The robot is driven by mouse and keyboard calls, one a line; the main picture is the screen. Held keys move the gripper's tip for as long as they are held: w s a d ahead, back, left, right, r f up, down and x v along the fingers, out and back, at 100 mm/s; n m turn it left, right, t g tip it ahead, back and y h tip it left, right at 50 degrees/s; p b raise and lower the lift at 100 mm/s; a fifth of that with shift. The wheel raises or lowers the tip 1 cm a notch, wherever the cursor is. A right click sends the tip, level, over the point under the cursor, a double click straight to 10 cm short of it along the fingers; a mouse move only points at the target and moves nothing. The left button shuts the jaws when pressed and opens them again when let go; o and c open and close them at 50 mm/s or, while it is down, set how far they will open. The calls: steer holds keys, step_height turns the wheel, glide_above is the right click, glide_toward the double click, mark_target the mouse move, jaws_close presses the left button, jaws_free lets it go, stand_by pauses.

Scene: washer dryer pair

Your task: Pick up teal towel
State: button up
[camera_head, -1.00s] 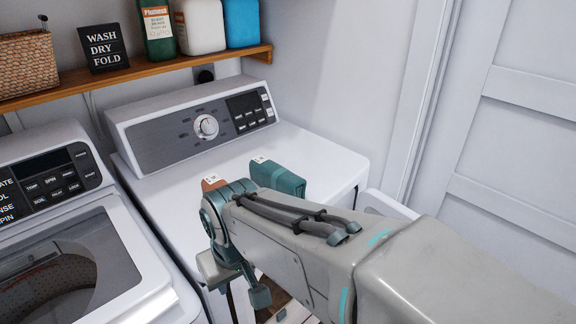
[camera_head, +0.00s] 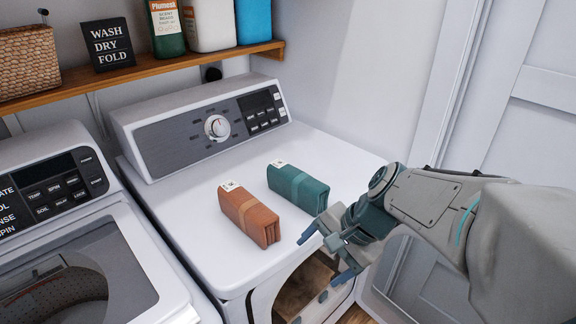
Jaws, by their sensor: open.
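The teal towel (camera_head: 298,187) is a folded bundle with a band and a white tag, lying on top of the right-hand machine (camera_head: 190,215). A similar orange-brown towel (camera_head: 249,214) lies to its left, a small gap apart. My gripper (camera_head: 325,262) is open and empty, near the machine's front edge, in front of and a little below the teal towel in the picture. I cannot tell whether it touches anything. Both towels are in full or nearly full view.
The right-hand machine's front door opening (camera_head: 303,290) is below my gripper. A top-loading washer (camera_head: 150,290) stands at left. A wooden shelf (camera_head: 150,68) holds a basket (camera_head: 28,62), a sign (camera_head: 108,45) and bottles. A white panelled door (camera_head: 520,130) is at right. The machine's top is otherwise clear.

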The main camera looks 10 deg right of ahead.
steer(key=w+d+r+m+t+y, duration=0.2)
steer(key=w+d+m+t+y, duration=0.15)
steer(key=w+m, duration=0.55)
steer(key=m+t, duration=0.5)
steer(key=m, duration=0.4)
glide_toward(316, 184)
steer(key=b+x, duration=0.1)
steer(key=x, duration=0.5)
steer(key=shift+w+a+f, duration=0.1)
steer(key=shift+w+f, duration=0.05)
steer(key=shift+w, duration=0.2)
steer(key=shift+h, duration=0.25)
steer(key=shift+x, duration=2.7)
steer(key=shift+s+a, duration=0.15)
steer(key=shift+c, duration=0.3)
steer(key=c, duration=1)
steer(key=shift+c, duration=1)
